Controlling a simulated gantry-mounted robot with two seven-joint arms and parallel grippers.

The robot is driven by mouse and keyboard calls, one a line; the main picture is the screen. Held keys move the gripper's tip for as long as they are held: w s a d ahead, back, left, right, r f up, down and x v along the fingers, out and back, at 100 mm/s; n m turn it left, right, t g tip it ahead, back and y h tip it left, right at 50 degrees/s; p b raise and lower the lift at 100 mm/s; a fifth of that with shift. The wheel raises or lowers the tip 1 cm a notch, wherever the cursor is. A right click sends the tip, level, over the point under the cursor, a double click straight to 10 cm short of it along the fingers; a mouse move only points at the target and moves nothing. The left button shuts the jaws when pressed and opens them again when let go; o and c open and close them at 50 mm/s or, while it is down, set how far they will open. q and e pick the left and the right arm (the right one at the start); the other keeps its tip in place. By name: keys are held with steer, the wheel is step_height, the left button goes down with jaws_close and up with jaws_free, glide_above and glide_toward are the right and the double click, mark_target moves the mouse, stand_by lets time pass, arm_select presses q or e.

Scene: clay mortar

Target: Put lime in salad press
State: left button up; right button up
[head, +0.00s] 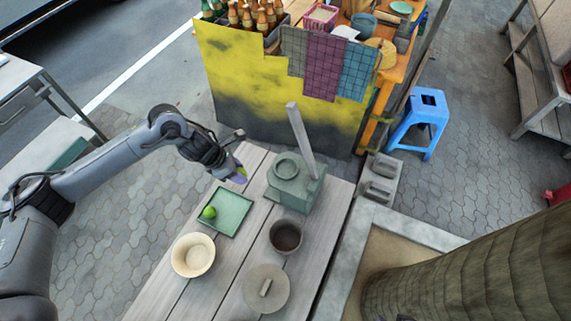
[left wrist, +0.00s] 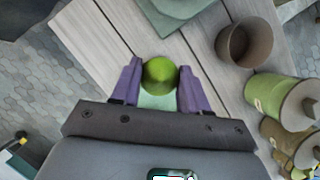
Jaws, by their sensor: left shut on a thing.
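My left gripper (head: 238,170) has purple fingers and is shut on a green lime (left wrist: 159,74), which shows between the fingertips in the left wrist view. In the head view the gripper is above the wooden table, left of the green salad press (head: 293,188). The press has a round ring on top and a long upright lever. A second lime (head: 209,212) lies on a square green tray (head: 235,211) in front of the gripper. The fingers hide part of the held lime. My right gripper is in neither view.
A cream bowl (head: 193,255), a dark brown pot (head: 286,236) and a round grey lid (head: 266,289) stand on the table. Lidded jars (left wrist: 285,98) show at the right of the left wrist view. A yellow stall (head: 235,70) stands behind.

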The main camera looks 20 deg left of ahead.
arm_select(q)
steer(key=w+d, duration=0.6)
steer(key=d, duration=0.1)
steer(key=w+d+p, duration=0.1)
steer(key=w+d, duration=0.3)
steer(key=shift+d, duration=0.2)
steer(key=shift+f, duration=1.75)
steer(key=shift+f, duration=0.2)
steer(key=o, duration=0.9)
steer(key=shift+r, duration=0.1)
steer(key=shift+c, duration=0.2)
steer(key=shift+a+r, duration=0.1)
steer(key=shift+r, duration=0.25)
steer(key=v, duration=1.1)
steer(key=shift+r, duration=0.2)
